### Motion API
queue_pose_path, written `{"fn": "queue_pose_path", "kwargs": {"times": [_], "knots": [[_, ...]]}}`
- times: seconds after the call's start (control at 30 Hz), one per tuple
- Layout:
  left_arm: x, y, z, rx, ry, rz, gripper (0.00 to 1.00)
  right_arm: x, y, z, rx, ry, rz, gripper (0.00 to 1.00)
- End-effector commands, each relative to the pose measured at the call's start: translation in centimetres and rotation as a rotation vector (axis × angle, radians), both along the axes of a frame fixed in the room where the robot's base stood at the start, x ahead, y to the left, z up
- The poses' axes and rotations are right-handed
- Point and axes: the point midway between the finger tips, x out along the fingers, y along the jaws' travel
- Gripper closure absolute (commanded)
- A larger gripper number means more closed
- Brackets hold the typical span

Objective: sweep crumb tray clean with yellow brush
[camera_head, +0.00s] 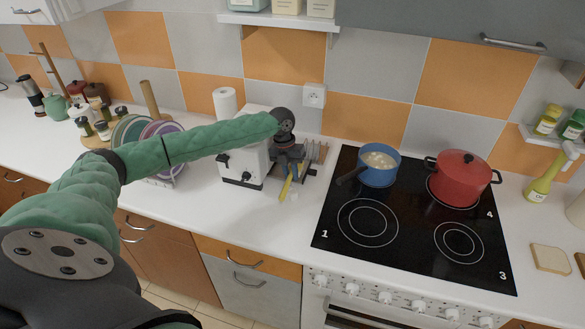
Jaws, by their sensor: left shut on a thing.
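My left gripper (291,168) reaches down to the counter just right of the white toaster (240,170). It is shut on the yellow brush (286,188), which slants down towards the counter. The brush's lower end is close to the counter surface; I cannot tell whether it touches. A grey slatted piece (315,153) shows just behind and right of the gripper. I cannot make out the crumb tray clearly; the gripper and arm cover part of that area. My right gripper is not in view.
The black cooktop (335,225) lies to the right, with a blue pot (379,172) and a red lidded pot (462,180) on it. A dish rack with plates (135,130) and a paper roll (225,104) stand left. Bread (550,259) lies far right. The counter front is clear.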

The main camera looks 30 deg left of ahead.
Motion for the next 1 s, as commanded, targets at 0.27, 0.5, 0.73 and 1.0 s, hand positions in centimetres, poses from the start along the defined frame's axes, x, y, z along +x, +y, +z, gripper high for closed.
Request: {"fn": "queue_pose_path", "kwargs": {"times": [0.27, 0.5, 0.73, 1.0], "knots": [[-1.0, -0.3, 0.0, 0.000, 0.000, -0.001, 1.00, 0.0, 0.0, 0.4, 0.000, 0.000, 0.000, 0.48], [-1.0, -0.3, 0.0, 0.000, 0.000, -0.001, 1.00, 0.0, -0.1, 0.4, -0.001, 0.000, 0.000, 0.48], [0.0, 0.0, 0.0, -0.001, -0.001, 0.000, 1.00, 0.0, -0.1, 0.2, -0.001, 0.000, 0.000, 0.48], [1.7, 0.4, 0.0, 0.000, 0.000, 0.000, 1.00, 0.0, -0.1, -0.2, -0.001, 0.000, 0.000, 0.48]]}}
